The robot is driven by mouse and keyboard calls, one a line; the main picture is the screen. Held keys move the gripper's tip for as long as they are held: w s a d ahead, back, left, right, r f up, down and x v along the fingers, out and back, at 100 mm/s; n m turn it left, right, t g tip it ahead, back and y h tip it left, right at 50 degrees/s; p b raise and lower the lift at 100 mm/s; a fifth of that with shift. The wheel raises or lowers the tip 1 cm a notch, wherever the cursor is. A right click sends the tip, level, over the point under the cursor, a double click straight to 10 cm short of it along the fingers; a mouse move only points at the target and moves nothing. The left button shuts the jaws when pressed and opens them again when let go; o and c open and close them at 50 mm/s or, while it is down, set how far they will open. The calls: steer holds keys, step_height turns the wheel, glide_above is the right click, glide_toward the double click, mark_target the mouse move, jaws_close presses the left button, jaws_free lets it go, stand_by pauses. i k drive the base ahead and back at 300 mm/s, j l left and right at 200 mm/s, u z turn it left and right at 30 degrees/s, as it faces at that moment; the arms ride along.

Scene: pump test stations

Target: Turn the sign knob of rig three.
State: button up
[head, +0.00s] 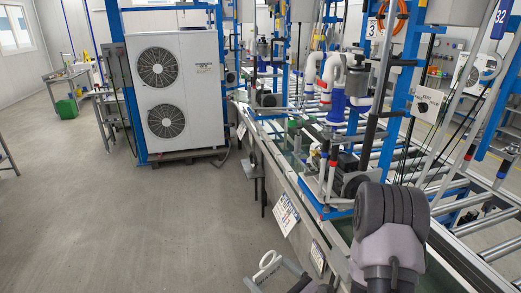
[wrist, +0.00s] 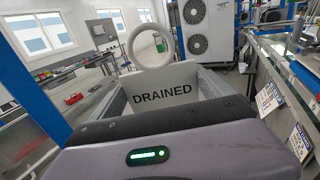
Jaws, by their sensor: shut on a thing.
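My gripper (head: 277,272) is at the bottom middle of the head view. It is shut on a pale tag (wrist: 165,92) that reads "DRAINED" in the wrist view. A white ring (wrist: 151,46) stands up from the tag's far end, and it also shows in the head view (head: 268,262). A "3" sign (head: 374,27) hangs on a blue post at the upper right. Near it is a white box (head: 429,104) with a small dark knob (head: 422,107). The box is well away from my gripper. Its lettering is too small to read.
A roller conveyor line with pumps (head: 348,182) and pipes fills the right side. Printed cards (head: 286,213) hang along its near edge. A white two-fan unit (head: 177,92) stands at the back left. The grey floor (head: 150,220) at left is clear.

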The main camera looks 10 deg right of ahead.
mark_target(422, 106)
steer(key=i+j, duration=0.2)
steer(key=i, duration=0.3)
steer(key=i+j+z, duration=0.1)
steer(key=i+j, duration=0.15)
steer(key=i, duration=0.25)
steer(key=i+j, duration=0.25)
steer(key=i, duration=0.25)
steer(key=i+j, duration=0.25)
steer(key=i, duration=0.25)
steer(key=z, duration=0.05)
